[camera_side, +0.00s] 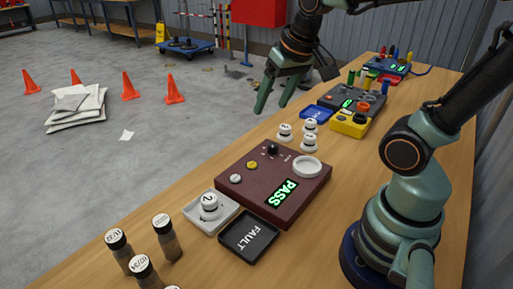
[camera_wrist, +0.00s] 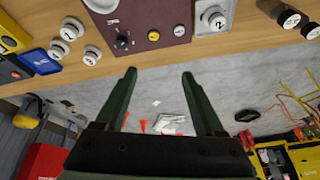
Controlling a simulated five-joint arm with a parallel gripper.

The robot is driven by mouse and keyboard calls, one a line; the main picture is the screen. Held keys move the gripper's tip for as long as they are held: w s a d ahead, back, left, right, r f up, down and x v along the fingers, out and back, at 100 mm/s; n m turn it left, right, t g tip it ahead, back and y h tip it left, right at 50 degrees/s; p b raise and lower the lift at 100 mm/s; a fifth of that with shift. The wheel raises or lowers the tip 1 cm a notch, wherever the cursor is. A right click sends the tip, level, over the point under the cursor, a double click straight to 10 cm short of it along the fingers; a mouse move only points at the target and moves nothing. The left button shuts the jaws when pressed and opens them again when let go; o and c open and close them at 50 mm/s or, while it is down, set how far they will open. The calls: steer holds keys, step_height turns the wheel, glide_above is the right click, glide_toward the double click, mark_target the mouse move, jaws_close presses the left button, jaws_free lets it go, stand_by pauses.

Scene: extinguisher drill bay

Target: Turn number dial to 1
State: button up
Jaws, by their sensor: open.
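The maroon control box (camera_side: 275,182) sits on the wooden bench, with a lit green PASS display (camera_side: 283,194). A small black dial (camera_side: 272,149) is on its far edge; it also shows in the wrist view (camera_wrist: 122,42). Its setting is too small to read. A yellow button (camera_side: 252,165), a white button (camera_side: 236,179) and a round white pad (camera_side: 307,166) are on the same box. My gripper (camera_side: 274,95) is open and empty, above and beyond the box, apart from the dial. In the wrist view its fingers (camera_wrist: 159,74) point toward the bench edge, below the dial.
A white tray (camera_side: 190,213) holds a white piece marked 2 (camera_side: 209,207). A black FAULT tray (camera_side: 236,252) lies beside it. Several labelled vials (camera_side: 168,240) stand in front. Three white pieces (camera_side: 285,133) stand behind the box, before a blue tray (camera_side: 316,113) and yellow block (camera_side: 348,123).

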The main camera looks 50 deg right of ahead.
steer(key=w+d+f+m+g, duration=0.2)
steer(key=w+d+f+m, duration=0.1)
steer(key=w+d+m, duration=0.15)
steer(key=m+g, duration=0.2)
steer(key=m, duration=0.5)
glide_toward(274, 144)
steer(key=shift+n, duration=0.35)
steer(key=f, duration=0.9)
steer(key=shift+w, duration=0.2)
jaws_close()
